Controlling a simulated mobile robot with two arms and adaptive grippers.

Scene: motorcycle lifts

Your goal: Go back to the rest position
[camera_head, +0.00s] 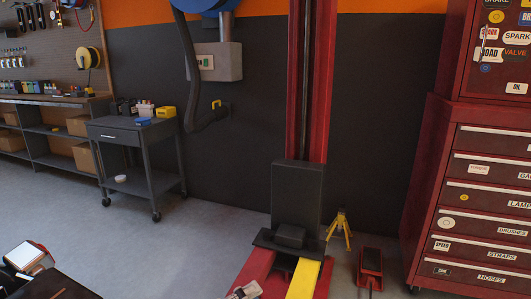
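Neither of my grippers shows clearly in the head view. A motorcycle lift stands in the middle, with a tall red post (318,80) and a dark carriage block (297,192) low on it. A red arm (252,272) and a yellow arm (304,279) reach from the block toward the bottom edge. A small pale grey piece (245,291) sits at the bottom edge by the red arm; I cannot tell what it is.
A grey wheeled cart (137,135) and a workbench (45,99) stand at left. A red tool cabinet (480,200) stands at right. A yellow jack stand (339,228) and red floor jack (370,268) are near the lift. The left-middle floor is clear.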

